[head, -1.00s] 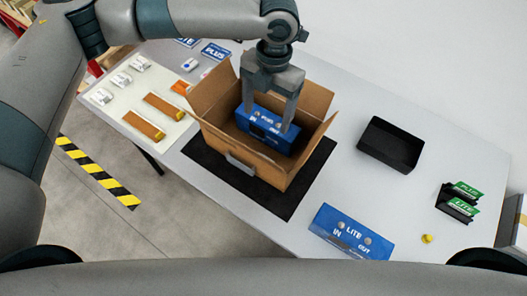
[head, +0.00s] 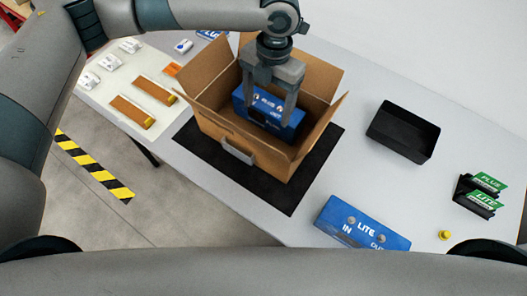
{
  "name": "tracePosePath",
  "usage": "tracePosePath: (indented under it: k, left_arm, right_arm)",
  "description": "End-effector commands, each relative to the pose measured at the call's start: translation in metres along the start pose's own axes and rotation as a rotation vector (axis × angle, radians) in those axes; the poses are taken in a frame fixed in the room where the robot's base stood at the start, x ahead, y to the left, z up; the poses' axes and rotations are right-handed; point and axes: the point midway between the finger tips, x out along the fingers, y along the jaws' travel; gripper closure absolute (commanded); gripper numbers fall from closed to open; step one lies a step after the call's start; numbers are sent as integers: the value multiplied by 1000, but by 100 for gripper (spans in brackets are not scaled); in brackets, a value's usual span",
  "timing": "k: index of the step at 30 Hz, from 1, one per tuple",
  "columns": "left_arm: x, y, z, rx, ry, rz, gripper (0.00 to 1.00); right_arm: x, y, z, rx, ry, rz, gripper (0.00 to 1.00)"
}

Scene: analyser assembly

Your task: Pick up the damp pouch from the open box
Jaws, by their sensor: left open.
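The open cardboard box (head: 217,126) stands on a black mat, with its flaps spread. A blue PLUS unit (head: 262,101) is inside it, partly behind my gripper's fingers. My left gripper (head: 267,112) reaches down into the box from above. Its fingers are open, one towards each side of the blue unit; I cannot tell whether they touch it. I see no pouch in the box; its floor is mostly hidden. Several small white packets, one of them here (head: 107,62), lie on a pale sheet at the left; I cannot tell if any is damp. My right gripper is out of view.
Two brown strips (head: 142,108) lie near the packets. A black tray (head: 403,132) stands right of the box. A blue LITE unit (head: 363,224) lies at the front edge, with a yellow knob (head: 445,235) and green cards (head: 487,190) further right. Bare table lies between them.

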Motion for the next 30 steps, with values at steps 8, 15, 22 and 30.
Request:
tracePosePath:
  k: [8,15,22,30]
  left_arm:
    - [0,0,0,0,0,0,27]
    - [17,0,-1,0,3,0,27]
    - [55,-1,-1,-1,4,-1,27]
    - [101,0,-1,0,3,0,27]
  right_arm:
    - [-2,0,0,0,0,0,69]
    - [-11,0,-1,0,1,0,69]
    - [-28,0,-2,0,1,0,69]
    - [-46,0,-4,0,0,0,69]
